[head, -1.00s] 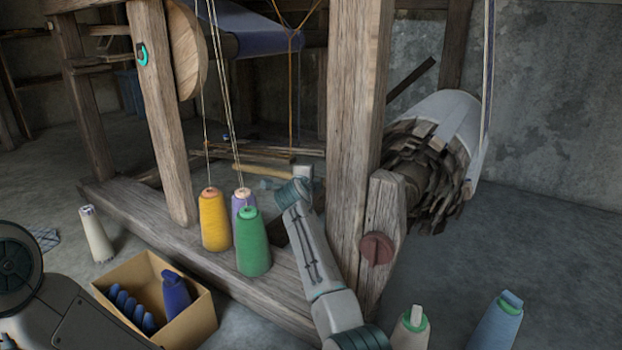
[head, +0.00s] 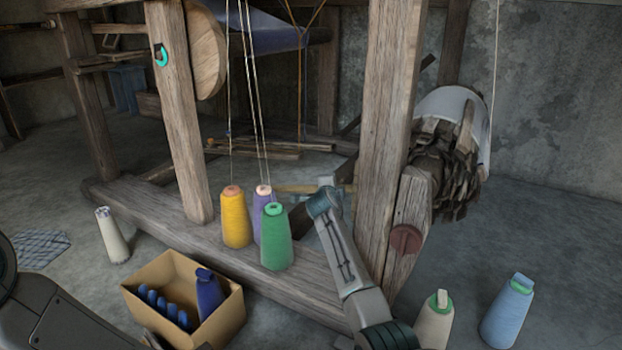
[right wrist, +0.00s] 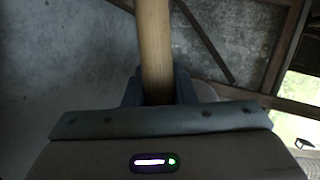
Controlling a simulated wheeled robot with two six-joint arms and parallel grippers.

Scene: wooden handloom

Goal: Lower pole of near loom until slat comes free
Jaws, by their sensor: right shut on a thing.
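A light wooden pole (head: 345,188) shows low inside the near loom, behind the thread cones and partly hidden by my right wrist and a post. My right gripper (right wrist: 157,92) is shut on the pole (right wrist: 154,45), which runs up between its fingers in the right wrist view. In the head view my right arm reaches in from the bottom, past the near post (head: 390,130), and its fingers are mostly hidden. I cannot pick out the slat with certainty. My left gripper is out of view; only part of my left arm shows at lower left.
Yellow (head: 236,220), purple (head: 262,240) and green (head: 276,240) cones stand on the loom's base beam beside my right arm. A cardboard box (head: 225,318) of blue spools, a white cone (head: 112,238) and two cones at right stand on the floor. Open floor lies at far right.

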